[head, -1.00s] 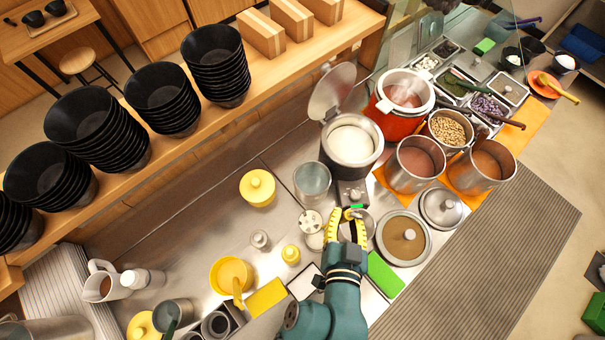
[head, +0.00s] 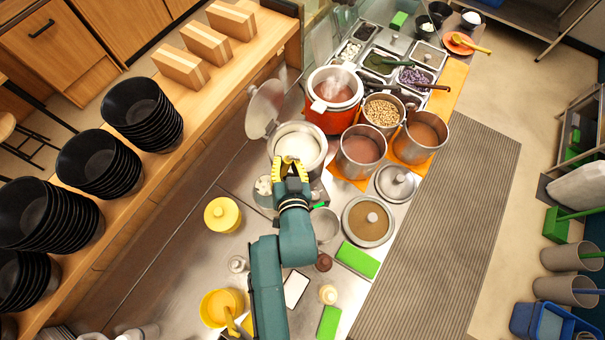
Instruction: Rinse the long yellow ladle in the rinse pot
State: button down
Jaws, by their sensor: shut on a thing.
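My gripper (head: 291,168) has yellow finger parts and is over the near rim of the open white-filled pot (head: 297,137). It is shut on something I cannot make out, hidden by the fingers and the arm. A yellow-handled ladle (head: 477,47) lies across an orange dish at the far right. Another yellow handle (head: 231,320) leans in the yellow pot (head: 220,302) at the lower left. I cannot tell which of these is the long yellow ladle, or which vessel is the rinse pot. A small steel pot (head: 324,227) stands just right of my arm.
The red cooker (head: 329,118), a bean pot (head: 383,113) and two pots of reddish-brown liquid (head: 361,150) (head: 421,135) stand close behind and right. Black bowl stacks (head: 142,115) line the wooden shelf.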

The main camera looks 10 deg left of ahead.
notch_tip(320, 180, down, 13)
jog(key=b, duration=1)
jog(key=shift+r, duration=0.2)
dwell(0.7)
jog(key=shift+a, duration=0.1)
